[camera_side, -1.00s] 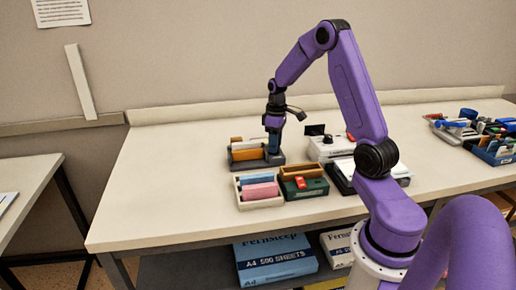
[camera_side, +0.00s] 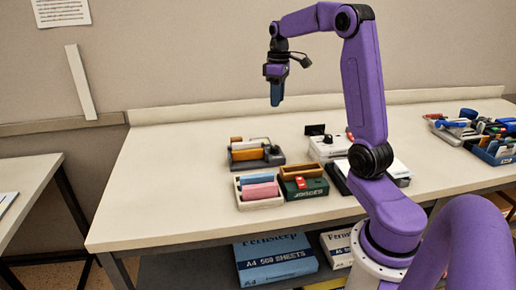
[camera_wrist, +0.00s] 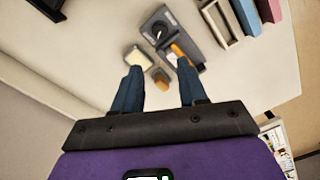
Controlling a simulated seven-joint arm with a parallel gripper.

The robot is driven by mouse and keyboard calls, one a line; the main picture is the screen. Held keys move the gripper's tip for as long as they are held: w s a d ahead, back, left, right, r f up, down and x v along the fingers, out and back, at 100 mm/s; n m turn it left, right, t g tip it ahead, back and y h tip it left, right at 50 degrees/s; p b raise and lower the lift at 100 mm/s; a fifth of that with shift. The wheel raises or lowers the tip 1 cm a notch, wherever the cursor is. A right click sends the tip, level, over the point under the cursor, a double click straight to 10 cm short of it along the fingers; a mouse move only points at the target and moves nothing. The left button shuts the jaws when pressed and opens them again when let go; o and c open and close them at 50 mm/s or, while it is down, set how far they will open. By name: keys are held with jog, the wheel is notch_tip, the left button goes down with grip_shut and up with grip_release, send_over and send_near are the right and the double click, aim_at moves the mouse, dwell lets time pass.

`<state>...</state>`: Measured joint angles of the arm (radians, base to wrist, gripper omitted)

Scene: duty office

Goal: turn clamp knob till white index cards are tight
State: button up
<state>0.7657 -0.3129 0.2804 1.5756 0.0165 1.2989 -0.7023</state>
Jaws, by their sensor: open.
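The dark grey clamp (camera_side: 257,160) sits on the bench, left of centre in the side view; the wrist view shows it from above (camera_wrist: 188,35). Its round black knob (camera_wrist: 159,31), with a pale mark, is at one end of the clamp. An orange piece (camera_wrist: 180,53) stands in the clamp with a thin pale edge beside it, perhaps the white index cards; I cannot tell whether they are tight. My gripper (camera_side: 277,101) hangs well above the clamp, fingers down.
A cream tray (camera_side: 262,203) with blue and pink blocks and a green box (camera_side: 305,189) stand in front of the clamp. A whitish block (camera_wrist: 138,58) and a small tan block (camera_wrist: 161,79) lie beside it. A white device (camera_side: 328,148) stands right. The bench's left is clear.

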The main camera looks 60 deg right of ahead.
jog(key=s+a+f+n, duration=0.1)
jog(key=s+a+n, duration=0.3)
jog(key=a, duration=0.9)
jog(key=s+a+f+n, duration=0.2)
jog(key=s+a+n, duration=0.2)
jog(key=a, duration=0.9)
jog(key=shift+s+n, duration=0.3)
jog(key=shift+s, duration=0.65)
jog(key=s+a+f, duration=0.2)
jog(key=s, duration=0.6)
jog(key=s+a+f+n, duration=0.1)
jog(key=s+a+f, duration=0.1)
jog(key=s, duration=0.6)
jog(key=shift+s+a+f, duration=0.15)
jog(key=shift+s+a, duration=0.05)
jog(key=shift+s, duration=0.2)
